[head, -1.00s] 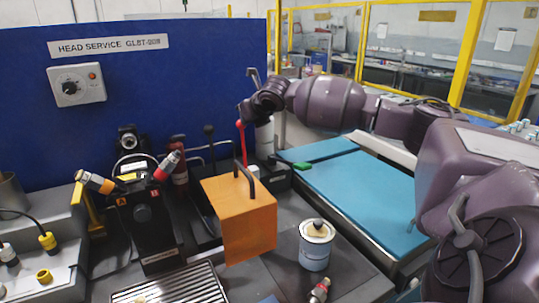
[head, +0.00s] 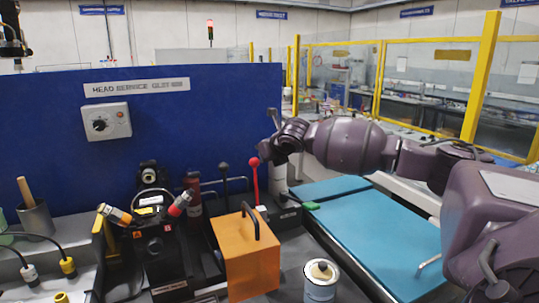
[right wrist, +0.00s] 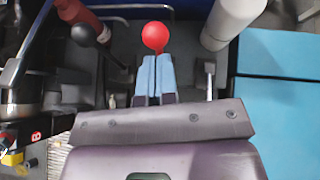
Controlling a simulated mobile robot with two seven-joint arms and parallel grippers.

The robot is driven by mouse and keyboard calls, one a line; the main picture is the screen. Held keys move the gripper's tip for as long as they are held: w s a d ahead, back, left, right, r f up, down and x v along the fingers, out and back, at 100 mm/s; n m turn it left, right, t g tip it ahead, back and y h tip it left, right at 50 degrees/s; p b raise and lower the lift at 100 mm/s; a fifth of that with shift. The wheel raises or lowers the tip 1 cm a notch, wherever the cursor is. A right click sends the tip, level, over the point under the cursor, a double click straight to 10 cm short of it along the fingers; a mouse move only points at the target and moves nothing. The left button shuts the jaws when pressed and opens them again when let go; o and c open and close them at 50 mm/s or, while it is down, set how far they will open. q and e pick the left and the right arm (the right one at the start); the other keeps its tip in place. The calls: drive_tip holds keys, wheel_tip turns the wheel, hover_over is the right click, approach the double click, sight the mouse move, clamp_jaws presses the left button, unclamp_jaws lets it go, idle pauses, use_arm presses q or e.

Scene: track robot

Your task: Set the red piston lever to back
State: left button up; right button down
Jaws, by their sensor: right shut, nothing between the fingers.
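The red piston lever (head: 255,180) stands about upright behind the orange box, with a round red knob on top. My right gripper (head: 266,153) is beside and slightly above the knob in the head view; its fingertips cannot be made out there. In the right wrist view the blue fingers (right wrist: 155,76) are shut and empty. The red knob (right wrist: 155,37) shows just beyond their tips; whether they touch it I cannot tell. The lever's lower part is hidden by the fingers in that view. My left gripper is not in view.
The orange box (head: 247,262) with a handle is in front. A white cylinder (right wrist: 232,20) stands close on the right. Blue mats (head: 375,230) lie farther right.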

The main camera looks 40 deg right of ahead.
use_arm(q)
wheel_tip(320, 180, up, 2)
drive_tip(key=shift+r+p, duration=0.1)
drive_tip(key=shift+p, duration=0.5)
use_arm(e)
drive_tip(key=s+r, duration=0.4)
drive_tip(key=r, duration=0.5)
drive_tip(key=shift+s, duration=0.4)
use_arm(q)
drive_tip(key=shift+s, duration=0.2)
